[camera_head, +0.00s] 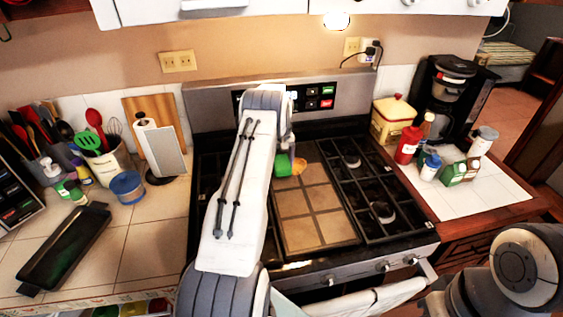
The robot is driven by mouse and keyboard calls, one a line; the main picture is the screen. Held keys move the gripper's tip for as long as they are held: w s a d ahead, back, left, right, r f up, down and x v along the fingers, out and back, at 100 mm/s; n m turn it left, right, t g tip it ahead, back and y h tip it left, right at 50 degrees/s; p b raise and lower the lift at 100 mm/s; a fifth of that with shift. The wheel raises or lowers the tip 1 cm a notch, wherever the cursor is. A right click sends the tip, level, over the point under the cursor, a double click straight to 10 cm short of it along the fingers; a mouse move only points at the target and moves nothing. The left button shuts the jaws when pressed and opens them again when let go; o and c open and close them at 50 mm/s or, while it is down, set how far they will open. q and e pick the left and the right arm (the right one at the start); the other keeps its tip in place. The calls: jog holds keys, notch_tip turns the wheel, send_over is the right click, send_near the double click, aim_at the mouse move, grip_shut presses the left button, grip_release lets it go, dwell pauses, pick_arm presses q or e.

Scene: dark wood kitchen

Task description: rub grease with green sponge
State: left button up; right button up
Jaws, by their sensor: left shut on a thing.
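My left arm reaches up from the bottom over the stove. My left gripper (287,149) is shut on the green sponge (282,166) and holds it at the far left part of the tan tiled griddle plate (312,207). My arm hides part of the sponge. A small orange-brown grease spot (299,167) shows just right of the sponge. I cannot tell whether the sponge presses on the surface. My right gripper is out of view; only part of my right arm shows at the lower right.
Black burner grates (365,181) flank the plate. The right counter has a coffee maker (447,98), a red bottle (407,145) and small jars. The left counter has a paper towel holder (160,150), a blue-rimmed container (128,187) and a dark tray (65,247).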

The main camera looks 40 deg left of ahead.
aim_at(301, 167)
pick_arm(q)
jog(key=shift+f+b, duration=0.8)
jog(key=shift+f, duration=0.2)
dwell(0.4)
jog(key=shift+w+d+b, duration=0.6)
jog(key=shift+w+d, duration=0.2)
jog(key=shift+w, duration=0.2)
jog(key=shift+w+d, duration=0.5)
jog(key=shift+w, duration=0.05)
jog(key=shift+w+d+f+b, duration=0.15)
jog(key=shift+w+d+b, duration=0.5)
jog(key=shift+w+b, duration=0.2)
jog(key=shift+w+d+b, duration=0.35)
jog(key=shift+w+d, duration=0.2)
jog(key=shift+d, duration=0.05)
jog(key=shift+w+a+b, duration=0.3)
jog(key=shift+w+a, duration=0.15)
jog(key=shift+w, duration=0.1)
jog(key=shift+a, duration=0.15)
